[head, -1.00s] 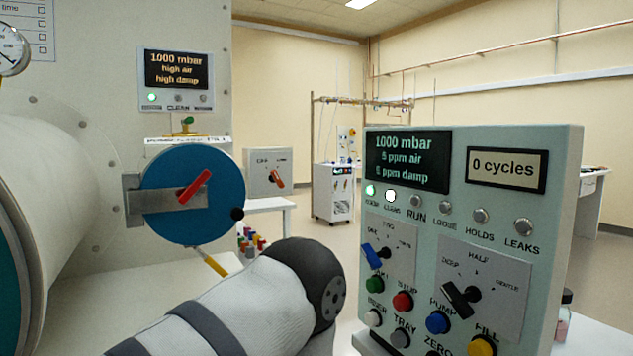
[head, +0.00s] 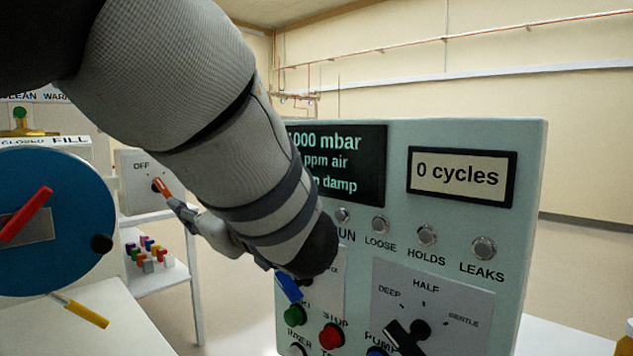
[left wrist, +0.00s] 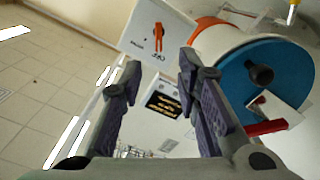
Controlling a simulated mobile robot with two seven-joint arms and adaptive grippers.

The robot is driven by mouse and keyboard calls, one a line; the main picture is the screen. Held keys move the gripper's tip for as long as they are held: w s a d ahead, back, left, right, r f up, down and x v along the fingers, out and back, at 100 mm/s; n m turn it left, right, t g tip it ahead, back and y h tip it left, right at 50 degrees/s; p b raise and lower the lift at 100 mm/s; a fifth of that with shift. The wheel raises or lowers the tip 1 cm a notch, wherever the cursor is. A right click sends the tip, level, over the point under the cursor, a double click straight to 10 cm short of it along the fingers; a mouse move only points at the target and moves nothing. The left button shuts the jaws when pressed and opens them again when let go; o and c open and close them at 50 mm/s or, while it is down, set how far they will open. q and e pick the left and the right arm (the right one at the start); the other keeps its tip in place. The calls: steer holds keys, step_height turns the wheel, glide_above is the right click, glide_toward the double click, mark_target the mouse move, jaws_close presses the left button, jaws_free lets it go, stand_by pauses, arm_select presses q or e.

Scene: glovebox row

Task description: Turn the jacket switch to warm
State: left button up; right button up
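The jacket switch is an orange lever (head: 161,187) on a pale box (head: 137,197) at the left of the head view. Its upper end leans left, toward the OFF label; my arm hides the box's right side. In the left wrist view the orange lever (left wrist: 158,38) shows on its white plate (left wrist: 172,22), whose lettering is upside down. My left gripper (head: 174,204) is close by the lever in the head view. In the wrist view my left gripper (left wrist: 160,66) is open and empty, with the lever just past its fingertips. I cannot tell if they touch. My right gripper is not in view.
A green control panel (head: 533,200) with knobs and buttons stands close on the right, partly behind my arm. A blue round door (head: 75,225) with a red handle (head: 27,214) is at left. Small coloured pieces (head: 150,253) lie on a white stand below the switch.

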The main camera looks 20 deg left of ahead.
mark_target(164, 189)
arm_select(q)
steer(key=x, duration=1.2)
steer(key=shift+w+a, duration=0.15)
steer(key=shift+w, duration=0.05)
jaws_close()
